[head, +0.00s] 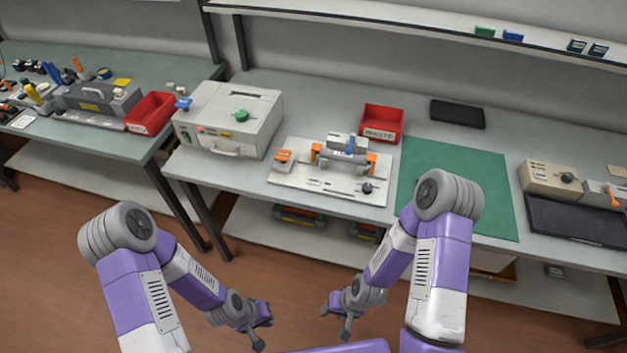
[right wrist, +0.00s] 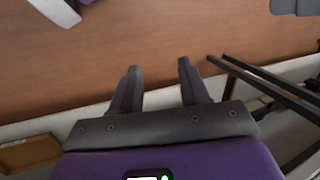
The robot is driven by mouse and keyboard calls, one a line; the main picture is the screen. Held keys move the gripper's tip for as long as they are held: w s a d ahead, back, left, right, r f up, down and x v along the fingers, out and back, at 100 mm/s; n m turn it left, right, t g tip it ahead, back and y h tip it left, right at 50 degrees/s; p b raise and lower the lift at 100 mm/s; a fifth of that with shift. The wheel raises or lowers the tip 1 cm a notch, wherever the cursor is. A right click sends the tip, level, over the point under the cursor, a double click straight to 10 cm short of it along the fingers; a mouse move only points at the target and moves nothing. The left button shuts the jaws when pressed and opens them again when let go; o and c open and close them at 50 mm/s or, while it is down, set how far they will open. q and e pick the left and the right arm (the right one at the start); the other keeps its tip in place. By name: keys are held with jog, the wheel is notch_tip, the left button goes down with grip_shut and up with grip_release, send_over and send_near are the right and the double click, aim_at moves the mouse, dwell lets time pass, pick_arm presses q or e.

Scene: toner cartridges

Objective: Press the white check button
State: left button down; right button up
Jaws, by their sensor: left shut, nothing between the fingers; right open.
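I cannot make out the white check button for certain; details on the devices are too small. A beige box (head: 545,175) with a black knob sits at the far right. My left gripper (head: 262,330) is shut and empty, low in front of the bench. My right gripper (head: 336,324) is open and empty, also low; its spread fingers show in the right wrist view (right wrist: 159,68).
A red bin (head: 382,123), a black pad (head: 457,113) and a green mat (head: 480,170) are on the bench. A side bench (head: 60,55) at left holds tools and another red bin (head: 150,113). A shelf (head: 390,20) runs above. Floor between grippers and bench is clear.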

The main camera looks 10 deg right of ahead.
grip_shut()
dwell(1.4)
